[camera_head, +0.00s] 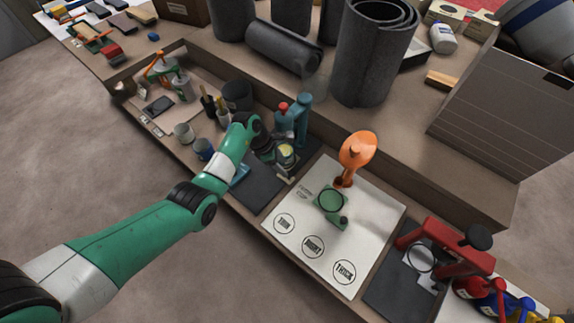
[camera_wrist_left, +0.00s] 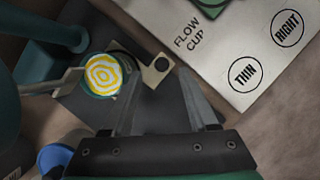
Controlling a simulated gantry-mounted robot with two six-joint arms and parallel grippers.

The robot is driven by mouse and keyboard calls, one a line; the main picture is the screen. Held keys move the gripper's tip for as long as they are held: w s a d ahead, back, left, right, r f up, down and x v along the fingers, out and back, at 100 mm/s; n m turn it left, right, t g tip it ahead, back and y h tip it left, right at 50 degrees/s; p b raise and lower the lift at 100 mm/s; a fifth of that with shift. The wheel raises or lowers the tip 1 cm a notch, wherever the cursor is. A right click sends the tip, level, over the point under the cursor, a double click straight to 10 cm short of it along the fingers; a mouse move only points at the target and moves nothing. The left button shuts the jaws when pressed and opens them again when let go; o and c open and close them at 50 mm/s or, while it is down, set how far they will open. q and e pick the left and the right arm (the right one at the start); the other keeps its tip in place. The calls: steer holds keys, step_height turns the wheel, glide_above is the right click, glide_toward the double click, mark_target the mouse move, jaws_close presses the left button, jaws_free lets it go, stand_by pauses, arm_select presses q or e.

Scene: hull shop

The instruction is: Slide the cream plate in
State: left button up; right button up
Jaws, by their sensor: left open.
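The cream plate (camera_wrist_left: 156,68) shows in the left wrist view as a small flat piece with a dark round hole, lying on a dark mat beside a round cup (camera_wrist_left: 103,74) with a yellow and white swirl inside. In the head view the plate (camera_head: 284,178) is small and partly hidden near the foot of a teal press-like stand (camera_head: 294,118). My left gripper (camera_wrist_left: 160,88) is open and empty, its fingertips pointing toward the plate from the near side. In the head view the left gripper (camera_head: 284,164) is hard to make out. My right gripper is not in view.
A white sheet (camera_head: 372,213) with printed circles lies right of the dark mat (camera_head: 256,190), carrying an orange stand (camera_head: 357,150) and a green base (camera_head: 330,203). A red frame (camera_head: 445,245) stands farther right. Cups and a bin (camera_head: 237,95) stand to the left.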

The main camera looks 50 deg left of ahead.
arm_select(q)
steer(key=p+v, duration=0.2)
steer(key=v, duration=0.4)
steer(key=shift+r+p, duration=0.2)
steer(key=shift+p, duration=0.1)
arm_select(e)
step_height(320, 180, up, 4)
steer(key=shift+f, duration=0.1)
arm_select(q)
steer(key=shift+s+a, duration=0.1)
